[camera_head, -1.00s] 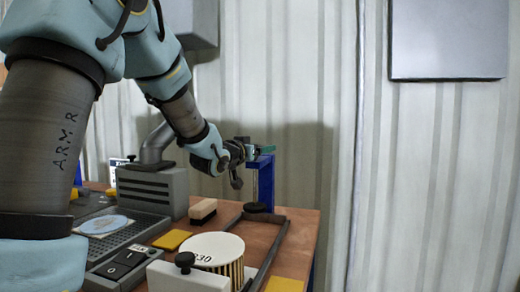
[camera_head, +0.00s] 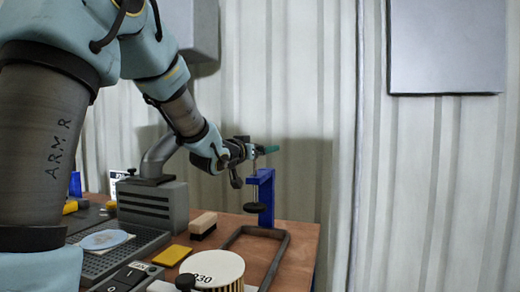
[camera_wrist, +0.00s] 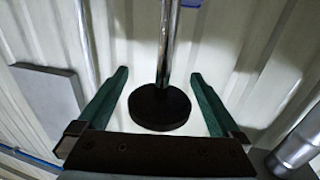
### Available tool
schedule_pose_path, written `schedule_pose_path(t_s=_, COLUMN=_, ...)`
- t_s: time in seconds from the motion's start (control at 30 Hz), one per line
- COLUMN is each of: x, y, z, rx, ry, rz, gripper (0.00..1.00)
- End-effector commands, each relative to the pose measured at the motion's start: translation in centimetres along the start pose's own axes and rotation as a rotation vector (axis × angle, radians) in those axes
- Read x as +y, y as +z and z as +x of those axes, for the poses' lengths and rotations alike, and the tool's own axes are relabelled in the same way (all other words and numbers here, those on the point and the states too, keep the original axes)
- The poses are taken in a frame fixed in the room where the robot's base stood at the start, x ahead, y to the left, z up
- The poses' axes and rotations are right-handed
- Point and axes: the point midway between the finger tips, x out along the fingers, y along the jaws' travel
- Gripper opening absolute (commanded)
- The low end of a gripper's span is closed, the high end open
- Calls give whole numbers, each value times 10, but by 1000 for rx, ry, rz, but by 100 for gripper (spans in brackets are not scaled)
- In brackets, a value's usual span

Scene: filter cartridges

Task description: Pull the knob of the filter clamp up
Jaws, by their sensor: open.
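The filter clamp has a blue frame (camera_head: 264,190) at the table's far right corner, with a thin metal rod running down through it. A black foot (camera_head: 254,208) at the rod's lower end hangs above the table. My gripper (camera_head: 267,150), with green fingers, is at the rod's top, above the frame. In the wrist view the round black knob (camera_wrist: 159,108) and the rod (camera_wrist: 167,45) show between my two open fingers. The fingers hide the knob in the head view. I cannot tell whether they touch it.
A white cartridge (camera_head: 214,267) stands on the table (camera_head: 307,240) at the front. A dark bent bar (camera_head: 283,255), a brush (camera_head: 203,224), a yellow block (camera_head: 172,255) and a grey machine (camera_head: 152,205) are nearby. A grey panel (camera_head: 447,45) hangs on the wall.

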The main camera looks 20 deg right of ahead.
Motion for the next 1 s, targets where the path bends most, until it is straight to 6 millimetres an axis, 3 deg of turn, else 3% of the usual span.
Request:
schedule_pose_path(t_s=0.17, x=0, y=0, z=-8, rx=1, ry=0, rz=1, gripper=100)
schedule_pose_path(t_s=0.5, x=-1, y=1, z=-71, rx=2, ry=-3, rz=2, gripper=100)
schedule_pose_path(t_s=0.7, x=0, y=0, z=-99, rx=1, ry=0, rz=2, gripper=100)
schedule_pose_path(t_s=1.0, x=0, y=0, z=-108, rx=1, ry=0, rz=0, gripper=100)
